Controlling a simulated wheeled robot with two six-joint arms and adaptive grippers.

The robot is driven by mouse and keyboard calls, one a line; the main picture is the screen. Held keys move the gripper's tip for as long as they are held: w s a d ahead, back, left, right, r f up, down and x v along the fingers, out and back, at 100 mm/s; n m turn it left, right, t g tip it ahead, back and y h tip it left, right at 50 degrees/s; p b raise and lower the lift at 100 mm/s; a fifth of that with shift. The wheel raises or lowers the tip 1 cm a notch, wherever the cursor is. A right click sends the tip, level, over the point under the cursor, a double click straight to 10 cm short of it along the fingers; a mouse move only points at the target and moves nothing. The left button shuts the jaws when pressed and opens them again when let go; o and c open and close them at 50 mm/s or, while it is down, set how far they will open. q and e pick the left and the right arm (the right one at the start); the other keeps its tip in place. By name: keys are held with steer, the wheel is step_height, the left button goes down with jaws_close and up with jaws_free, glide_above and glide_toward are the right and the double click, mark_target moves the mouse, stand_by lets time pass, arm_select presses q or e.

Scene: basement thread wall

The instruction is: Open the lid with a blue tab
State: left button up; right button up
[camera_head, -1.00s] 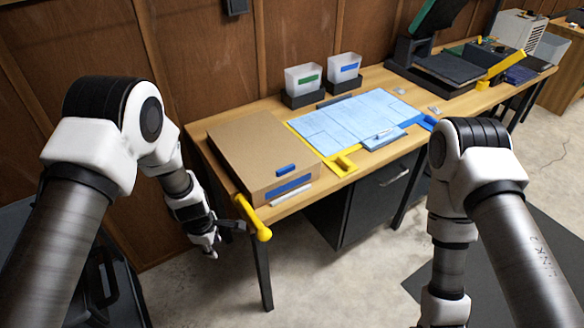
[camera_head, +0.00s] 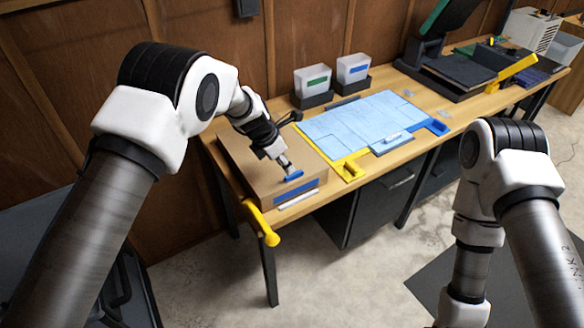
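A brown cardboard box (camera_head: 247,177) sits at the left end of the wooden table, its lid flat and closed. A small blue tab (camera_head: 294,176) lies on top of the lid near its front edge. My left gripper (camera_head: 287,168) points down over the lid, its tips right at the blue tab. They are too small to tell whether they touch it or how far apart they are. My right arm (camera_head: 505,190) hangs at the right, and its gripper is below the picture edge.
A blue label (camera_head: 295,196) is on the box's front. A yellow handle-like part (camera_head: 262,224) projects at the table's front left. Light blue sheets (camera_head: 350,125) lie right of the box, with two white bins (camera_head: 353,68) behind.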

arm_select(q)
steer(key=p+x, duration=0.1)
steer(key=x, duration=0.5)
steer(key=shift+w+a, duration=0.15)
steer(key=shift+w, duration=0.05)
steer(key=shift+s+r, duration=0.15)
steer(key=shift+s, duration=0.1)
steer(key=shift+c, duration=0.7)
jaws_close()
steer(key=w+a+r+p, duration=0.2)
steer(key=w+r, duration=0.1)
steer(key=r, duration=0.6)
steer(key=w+a+r+g+p, duration=0.1)
steer(key=w+a+r+p, duration=0.1)
steer(key=r, duration=0.7)
steer(key=shift+w+a+r+p, duration=0.35)
steer(key=shift+w+a+p, duration=0.05)
steer(key=shift+w+p, duration=0.25)
steer(key=shift+s, duration=0.1)
